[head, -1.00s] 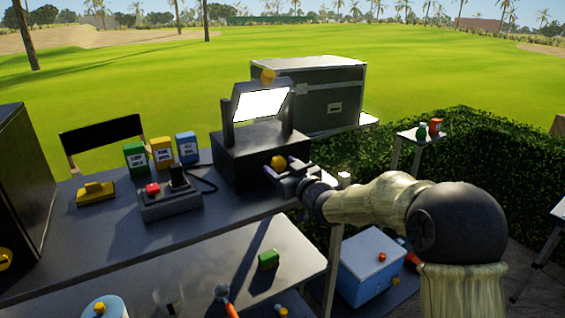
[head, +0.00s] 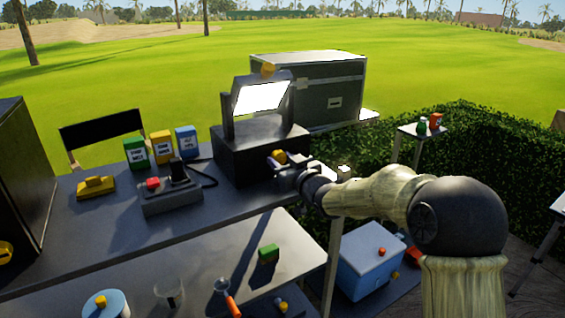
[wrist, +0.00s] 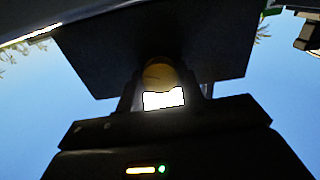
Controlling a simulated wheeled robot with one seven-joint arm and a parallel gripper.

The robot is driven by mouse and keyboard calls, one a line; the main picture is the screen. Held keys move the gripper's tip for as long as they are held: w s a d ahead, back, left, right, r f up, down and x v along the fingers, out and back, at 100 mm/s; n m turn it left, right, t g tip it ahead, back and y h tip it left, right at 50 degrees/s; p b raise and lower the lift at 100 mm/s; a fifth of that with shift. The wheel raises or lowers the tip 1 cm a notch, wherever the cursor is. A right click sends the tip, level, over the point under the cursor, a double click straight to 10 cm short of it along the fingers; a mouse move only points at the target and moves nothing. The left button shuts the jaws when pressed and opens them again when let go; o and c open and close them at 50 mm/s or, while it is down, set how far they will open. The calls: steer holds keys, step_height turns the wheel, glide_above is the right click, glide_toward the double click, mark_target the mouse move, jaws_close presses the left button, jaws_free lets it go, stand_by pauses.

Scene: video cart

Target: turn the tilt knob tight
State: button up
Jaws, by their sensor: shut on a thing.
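The black video monitor has a lit white screen (head: 260,97) in an upright frame on a black base box (head: 243,160). A yellow knob (head: 279,156) is at the right of the base box's front face. My gripper (head: 281,163) reaches it from the right and is shut on it, its fingers partly hiding it. A second yellow knob (head: 268,69) sits on top of the screen frame, clear of my gripper. The wrist view is dark; a dim yellow round knob (wrist: 158,75) shows above a small bright patch. The finger contact is not clear there.
A grey control box with a red button (head: 153,183) stands left of the base, with a cable between. Green, yellow and blue boxes (head: 162,148) stand behind it. A large black case (head: 335,90) is behind the monitor. A hedge (head: 470,150) is at the right.

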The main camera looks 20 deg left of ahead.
steer(key=m+b, duration=0.1)
steer(key=m, duration=0.2)
steer(key=shift+m, duration=2.1)
steer(key=o, duration=1)
steer(key=shift+s, duration=0.1)
